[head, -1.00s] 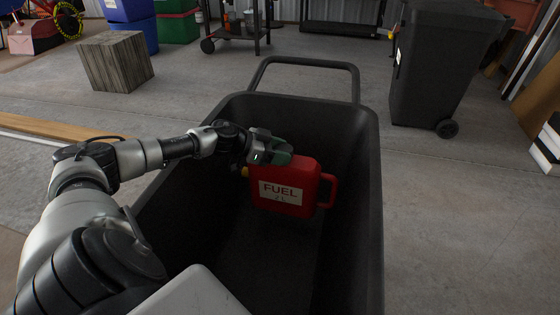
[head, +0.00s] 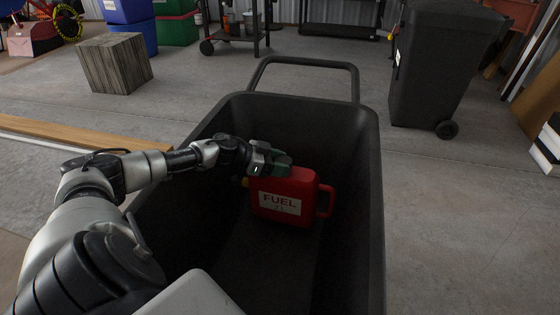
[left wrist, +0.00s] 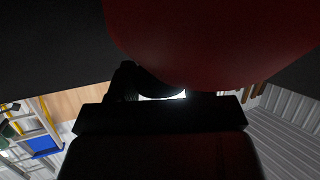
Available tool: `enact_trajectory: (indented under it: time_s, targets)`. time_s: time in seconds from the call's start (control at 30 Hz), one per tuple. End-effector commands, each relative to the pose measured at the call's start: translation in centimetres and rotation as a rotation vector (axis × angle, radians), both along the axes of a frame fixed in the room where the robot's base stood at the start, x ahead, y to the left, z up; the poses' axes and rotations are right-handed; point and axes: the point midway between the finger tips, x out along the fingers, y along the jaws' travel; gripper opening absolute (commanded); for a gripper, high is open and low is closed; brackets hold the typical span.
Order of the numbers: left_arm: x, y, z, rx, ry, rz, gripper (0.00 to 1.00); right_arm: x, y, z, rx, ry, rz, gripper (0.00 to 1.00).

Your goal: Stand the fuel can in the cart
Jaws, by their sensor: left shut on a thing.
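The red fuel can (head: 287,190) with a white FUEL label is inside the black cart (head: 372,200), near its far end. Its handle points right and a yellow cap shows at its left. It looks roughly upright; its bottom is in shadow, so I cannot tell whether it touches the cart floor. My left gripper (head: 280,163) is shut on the can at its top. In the left wrist view the can (left wrist: 215,40) fills the top of the picture, close to the gripper. My right gripper does not show.
The cart's push handle (head: 305,63) rises at its far end. A black wheeled bin (head: 435,70) stands to the right. A wooden block (head: 114,62) and planks (head: 80,135) lie on the left. Open concrete floor surrounds the cart.

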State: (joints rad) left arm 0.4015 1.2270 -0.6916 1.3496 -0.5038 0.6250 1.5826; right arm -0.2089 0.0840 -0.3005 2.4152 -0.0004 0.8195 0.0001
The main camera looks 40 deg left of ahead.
Motion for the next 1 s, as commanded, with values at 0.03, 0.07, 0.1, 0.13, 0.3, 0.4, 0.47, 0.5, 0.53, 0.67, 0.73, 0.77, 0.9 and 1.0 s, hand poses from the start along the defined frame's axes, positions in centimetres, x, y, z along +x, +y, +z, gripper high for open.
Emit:
enact_trajectory:
  time_s: [0.03,0.07,0.1,0.13,0.3,0.4,0.47,0.5,0.53,0.67,0.73,0.77,0.9,1.0]
  targets:
    - [0.0,0.0,0.0,0.000,0.000,0.000,0.52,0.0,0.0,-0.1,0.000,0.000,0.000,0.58]
    - [0.0,0.0,0.0,0.000,0.000,0.000,0.56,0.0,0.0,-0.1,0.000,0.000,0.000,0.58]
    - [0.0,0.0,0.0,0.000,0.000,0.000,0.63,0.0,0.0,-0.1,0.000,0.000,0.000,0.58]
    - [0.0,0.0,0.0,-0.001,-0.001,0.000,0.67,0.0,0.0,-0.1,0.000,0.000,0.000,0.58]
    - [0.0,0.0,0.0,0.000,-0.001,0.000,0.76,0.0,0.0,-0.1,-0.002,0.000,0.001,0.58]
    - [0.0,0.0,0.0,0.000,-0.001,0.000,0.76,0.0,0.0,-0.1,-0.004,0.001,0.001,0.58]
    - [0.0,0.0,0.1,0.000,-0.001,0.000,0.76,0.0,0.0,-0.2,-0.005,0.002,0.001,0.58]
    - [0.0,0.0,0.3,0.001,-0.002,0.000,0.76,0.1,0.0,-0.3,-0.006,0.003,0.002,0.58]
    - [0.0,0.0,0.4,0.002,-0.003,0.000,0.76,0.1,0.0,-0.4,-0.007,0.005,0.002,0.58]
    - [-0.7,0.6,1.7,0.003,0.004,0.001,0.76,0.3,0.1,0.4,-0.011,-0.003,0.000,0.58]
    - [-1.6,1.3,2.3,0.003,0.005,0.003,0.76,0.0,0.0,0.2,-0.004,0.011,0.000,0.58]
    - [-2.0,1.6,2.5,0.004,0.006,0.000,0.76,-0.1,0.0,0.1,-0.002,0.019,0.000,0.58]
    - [-3.6,2.9,3.4,0.003,0.005,0.000,0.76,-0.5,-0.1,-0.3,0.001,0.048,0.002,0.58]
    - [-4.5,3.6,3.8,0.001,0.005,0.000,0.76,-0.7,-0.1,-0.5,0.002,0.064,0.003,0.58]
